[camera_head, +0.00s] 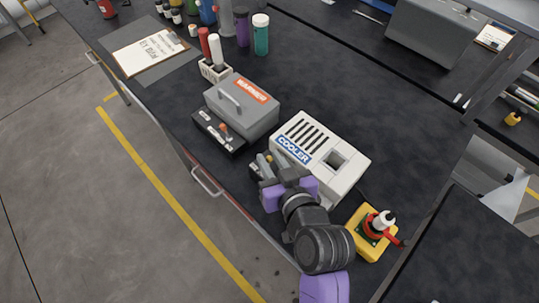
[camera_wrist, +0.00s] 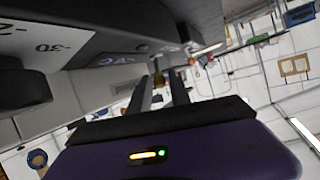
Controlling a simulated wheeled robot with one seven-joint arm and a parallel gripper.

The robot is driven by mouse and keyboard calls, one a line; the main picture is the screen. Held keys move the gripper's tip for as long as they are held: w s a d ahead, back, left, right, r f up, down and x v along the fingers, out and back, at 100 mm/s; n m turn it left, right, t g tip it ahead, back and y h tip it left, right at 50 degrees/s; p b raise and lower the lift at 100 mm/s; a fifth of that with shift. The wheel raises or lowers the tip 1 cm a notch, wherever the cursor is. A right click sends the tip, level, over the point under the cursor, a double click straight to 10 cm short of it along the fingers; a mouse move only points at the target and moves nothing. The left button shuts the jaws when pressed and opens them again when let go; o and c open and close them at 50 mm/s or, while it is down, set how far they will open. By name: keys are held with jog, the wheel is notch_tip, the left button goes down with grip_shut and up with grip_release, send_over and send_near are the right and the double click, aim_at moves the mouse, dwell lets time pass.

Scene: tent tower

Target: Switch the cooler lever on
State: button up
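The white cooler (camera_head: 351,174) stands on the dark bench, with slots on top and a blue COOLER label. My gripper (camera_head: 266,163) is low at its front left side, close to a dark base (camera_head: 254,167) there that it mostly covers. I cannot make out the cooler lever. In the wrist view, the two dark fingers of my gripper (camera_wrist: 160,80) stand apart, with nothing visibly held between them.
A grey warmer (camera_head: 243,106) with an orange label stands to the left, its red-tipped lever (camera_head: 223,128) on a dark base in front. A yellow box with a red handle (camera_head: 371,233) sits right of my arm. Bottles and a clipboard (camera_head: 152,50) are farther back.

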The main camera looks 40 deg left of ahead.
jog(key=shift+w+a+f, duration=0.25)
jog(key=shift+a, duration=0.15)
grip_shut()
